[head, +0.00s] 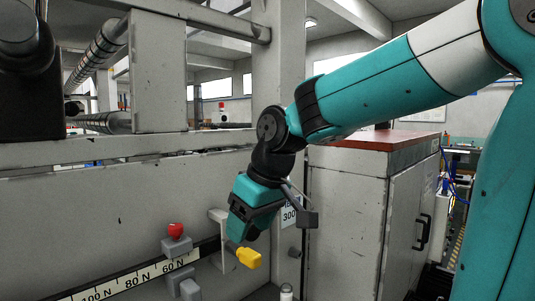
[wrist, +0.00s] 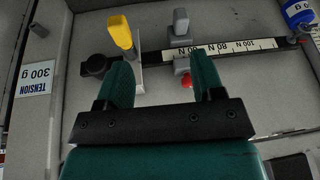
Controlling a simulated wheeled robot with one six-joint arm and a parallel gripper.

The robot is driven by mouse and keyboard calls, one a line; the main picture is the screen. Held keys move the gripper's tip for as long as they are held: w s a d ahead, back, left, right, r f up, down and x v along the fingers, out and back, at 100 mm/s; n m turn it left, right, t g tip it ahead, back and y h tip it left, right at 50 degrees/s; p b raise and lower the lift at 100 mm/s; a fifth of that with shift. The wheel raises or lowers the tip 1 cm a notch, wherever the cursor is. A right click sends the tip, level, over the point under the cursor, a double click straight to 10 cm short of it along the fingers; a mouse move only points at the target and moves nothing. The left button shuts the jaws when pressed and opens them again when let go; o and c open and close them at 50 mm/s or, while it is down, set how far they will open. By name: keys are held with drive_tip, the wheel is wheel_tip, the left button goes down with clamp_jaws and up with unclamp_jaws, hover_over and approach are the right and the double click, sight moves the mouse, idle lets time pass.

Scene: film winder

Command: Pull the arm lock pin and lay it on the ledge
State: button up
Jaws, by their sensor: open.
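A yellow handle (head: 248,257), which looks like the grip of the arm lock pin, sticks out by the dark scale arm (head: 207,247). The wrist view shows the yellow handle (wrist: 120,32) beyond the left finger, outside the gap. A pale bracket (head: 217,215) stands beside it. My gripper (head: 240,232) points down in front of the panel, close to the bracket and handle; whether they touch is unclear. In the wrist view my gripper (wrist: 160,60) is open, with nothing held between its fingers. I cannot tell which surface is the ledge.
A red knob (head: 175,230) sits on a grey block (head: 177,246) on the scale arm, left of the handle. Another grey block (head: 183,285) is below. A grey cabinet (head: 345,200) stands right. A blue-and-white cylinder (wrist: 299,14) shows in the wrist view.

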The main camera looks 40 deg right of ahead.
sight(258, 258)
drive_tip(key=w+d+r+m+h+p, duration=0.1)
drive_tip(key=d+r+p, duration=0.1)
drive_tip(key=d+r, duration=0.35)
drive_tip(key=shift+t, duration=0.3)
drive_tip(key=p+x, duration=0.1)
drive_tip(key=x, duration=1.7)
drive_tip(key=shift+s+d+p, duration=0.1)
drive_tip(key=shift+s+p, duration=0.1)
drive_tip(key=shift+p, duration=0.1)
drive_tip(key=c, duration=1.1)
drive_tip(key=shift+s, duration=0.1)
drive_tip(key=shift+s, duration=0.1)
drive_tip(key=shift+s, duration=1.3)
drive_tip(key=shift+d, duration=0.1)
